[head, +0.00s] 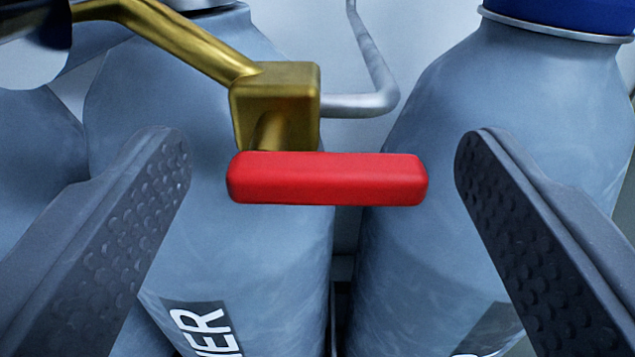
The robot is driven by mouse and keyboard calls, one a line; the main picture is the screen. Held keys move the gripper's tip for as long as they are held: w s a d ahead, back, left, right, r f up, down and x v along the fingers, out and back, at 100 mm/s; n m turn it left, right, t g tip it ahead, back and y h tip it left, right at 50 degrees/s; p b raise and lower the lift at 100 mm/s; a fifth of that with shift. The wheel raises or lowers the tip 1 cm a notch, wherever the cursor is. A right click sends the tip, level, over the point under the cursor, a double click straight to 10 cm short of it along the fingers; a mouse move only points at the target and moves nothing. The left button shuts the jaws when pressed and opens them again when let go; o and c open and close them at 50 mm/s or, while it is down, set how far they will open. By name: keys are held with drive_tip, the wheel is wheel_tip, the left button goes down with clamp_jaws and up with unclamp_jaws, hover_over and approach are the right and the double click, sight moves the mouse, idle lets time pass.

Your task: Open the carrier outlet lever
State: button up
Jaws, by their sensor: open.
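A red lever handle (327,179) lies horizontally in the middle of the head view, on the front of a brass valve block (277,105). Its longer part reaches to the right of the block. My gripper (322,160) is open, with one dark dimpled finger to the left of the lever and the other to its right. Neither finger appears to touch the lever, and there is a gap on both sides. A grey bottle (260,235) behind the lever bears a dark label with letters ending in "IER".
A brass pipe (190,45) enters the block from the upper left. A bent grey tube (372,75) leaves it to the right and rises. Another grey bottle (430,150) with a blue cap (570,14) stands at right. More grey bottle surface shows at far left.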

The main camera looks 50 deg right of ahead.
drive_tip(key=b+v, duration=0.8)
drive_tip(key=v, duration=0.5)
drive_tip(key=shift+s+a, duration=0.1)
idle(0.4)
drive_tip(key=w+a+r+n+t+y+b, duration=0.2)
drive_tip(key=w+a+r+n+t+y, duration=0.25)
drive_tip(key=a, duration=0.45)
drive_tip(key=w+a+r+n+t+y+b, duration=0.1)
drive_tip(key=w+a+r+y+b, duration=0.3)
drive_tip(key=a+r, duration=0.4)
drive_tip(key=s+a+r+n+g+y+b, duration=0.1)
drive_tip(key=s+a+r+n+y, duration=0.1)
drive_tip(key=s+a+r, duration=0.2)
drive_tip(key=s+a+r+n+y+b, duration=0.2)
drive_tip(key=s+a+r+y, duration=0.1)
drive_tip(key=s+r, duration=0.4)
drive_tip(key=shift+s+a+r+g, duration=0.35)
drive_tip(key=shift+s+a, duration=0.3)
drive_tip(key=shift+s, duration=0.45)
